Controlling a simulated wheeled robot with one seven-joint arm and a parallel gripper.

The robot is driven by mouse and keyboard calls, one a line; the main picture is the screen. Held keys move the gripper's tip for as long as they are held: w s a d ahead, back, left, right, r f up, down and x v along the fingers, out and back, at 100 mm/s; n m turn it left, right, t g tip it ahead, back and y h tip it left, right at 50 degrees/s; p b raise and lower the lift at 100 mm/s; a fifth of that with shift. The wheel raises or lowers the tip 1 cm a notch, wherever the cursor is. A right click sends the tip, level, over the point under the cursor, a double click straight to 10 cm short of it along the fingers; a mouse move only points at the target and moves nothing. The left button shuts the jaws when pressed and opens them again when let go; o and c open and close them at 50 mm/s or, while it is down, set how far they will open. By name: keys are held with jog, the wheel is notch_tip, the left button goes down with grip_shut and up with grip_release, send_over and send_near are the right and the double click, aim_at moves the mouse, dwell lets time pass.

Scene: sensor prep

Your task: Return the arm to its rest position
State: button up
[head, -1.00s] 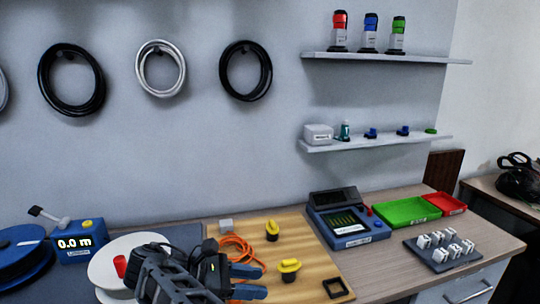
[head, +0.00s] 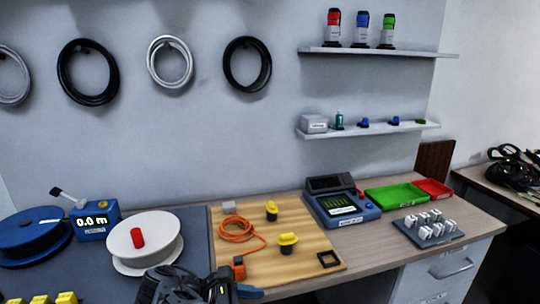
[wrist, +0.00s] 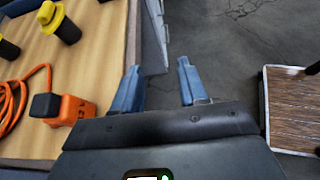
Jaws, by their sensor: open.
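My gripper (wrist: 160,88) shows in the wrist view with its two blue fingers apart and nothing between them. It hangs over the front edge of the bench, with grey floor below it. In the head view my arm is at the bottom, in front of the wooden board (head: 322,240), and a blue finger (head: 250,293) shows near the board's front edge. The fingertips are partly cut off or hidden there.
The board carries an orange cable (head: 236,231) with an orange block and yellow-topped black parts (head: 287,243). A white spool (head: 160,233), a blue tester (head: 342,207), green (head: 395,199) and red trays stand on the bench. A wooden surface (wrist: 295,112) is right in the wrist view.

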jog(key=s+d+f+y, duration=0.1)
jog(key=s+f+y, duration=0.1)
jog(key=s+f, duration=0.35)
jog(key=s+d+f+m+y, duration=0.1)
jog(key=s+f+y, duration=0.1)
jog(key=f, duration=0.6)
jog(key=s+d+f+y, duration=0.1)
jog(key=s+f+y, duration=0.1)
jog(key=s+f, duration=0.35)
jog(key=s+d+f+m+t+y, duration=0.1)
jog(key=s+d+f+m+y, duration=0.2)
jog(key=s, duration=0.4)
jog(key=s+f+m+y, duration=0.3)
jog(key=s+f, duration=0.2)
jog(key=s, duration=0.1)
jog(key=s+d+r+m+t+y, duration=0.2)
jog(key=s+d+r+m+t, duration=0.2)
jog(key=s+d+r+m, duration=0.5)
jog(key=s+d+r+m+t, duration=0.1)
jog(key=s+d+r+t, duration=0.1)
jog(key=r, duration=0.7)
jog(key=s+d+r+m+t+h, duration=0.1)
jog(key=s+d+r, duration=0.3)
jog(key=r, duration=0.6)
jog(key=s+d+r+m+t+h, duration=0.1)
jog(key=s+d+r+m+t, duration=0.2)
jog(key=r, duration=0.7)
jog(key=shift+s+d+r, duration=0.2)
jog(key=shift+s+d, duration=0.25)
jog(key=shift+s, duration=0.15)
